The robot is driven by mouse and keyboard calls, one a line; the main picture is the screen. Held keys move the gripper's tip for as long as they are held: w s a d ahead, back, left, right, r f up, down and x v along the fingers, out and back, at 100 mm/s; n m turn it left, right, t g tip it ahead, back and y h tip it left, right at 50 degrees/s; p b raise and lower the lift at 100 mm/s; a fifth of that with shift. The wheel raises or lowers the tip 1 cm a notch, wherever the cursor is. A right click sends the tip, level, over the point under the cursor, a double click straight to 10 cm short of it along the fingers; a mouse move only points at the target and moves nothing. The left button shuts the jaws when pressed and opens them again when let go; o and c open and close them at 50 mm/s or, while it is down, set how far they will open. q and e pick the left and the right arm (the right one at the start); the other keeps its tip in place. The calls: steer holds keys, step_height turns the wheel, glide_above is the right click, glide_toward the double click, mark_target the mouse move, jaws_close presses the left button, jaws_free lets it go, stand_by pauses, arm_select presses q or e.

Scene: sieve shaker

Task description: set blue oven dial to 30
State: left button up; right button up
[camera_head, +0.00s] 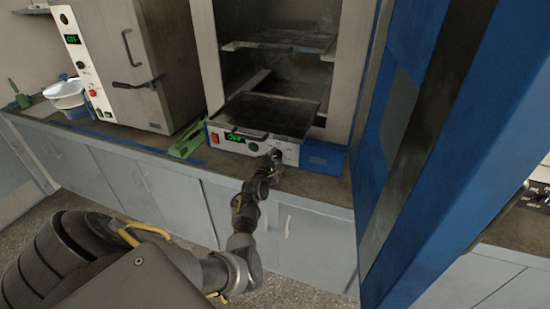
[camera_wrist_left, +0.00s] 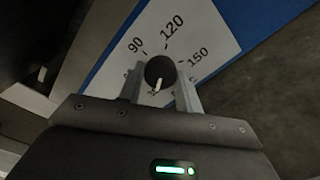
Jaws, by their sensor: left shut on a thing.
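The blue oven's control panel (camera_head: 240,141) is below its open chamber, with a red switch and a green display that seems to read OFF. My left gripper (camera_head: 274,160) is at the right part of this panel and hides the dial there. In the left wrist view the round black dial (camera_wrist_left: 160,69) sits between the two fingers of my left gripper (camera_wrist_left: 160,82), which is shut on it. The dial's white mark points down in that picture, toward a small, partly hidden number. The numbers 90, 120 and 150 show around the dial's far side. My right gripper is not in view.
The blue oven door (camera_head: 440,150) stands wide open on the right. A second, closed oven (camera_head: 125,70) stands to the left. A green object (camera_head: 187,140) lies between the ovens. White bowls (camera_head: 68,95) stand at the far left of the counter. Grey cabinets (camera_head: 125,180) are below.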

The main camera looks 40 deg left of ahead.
arm_select(q)
steer(key=o, duration=1)
steer(key=shift+c, duration=0.2)
steer(key=v, duration=1)
steer(key=shift+s+d, duration=0.2)
steer(key=shift+s, duration=0.15)
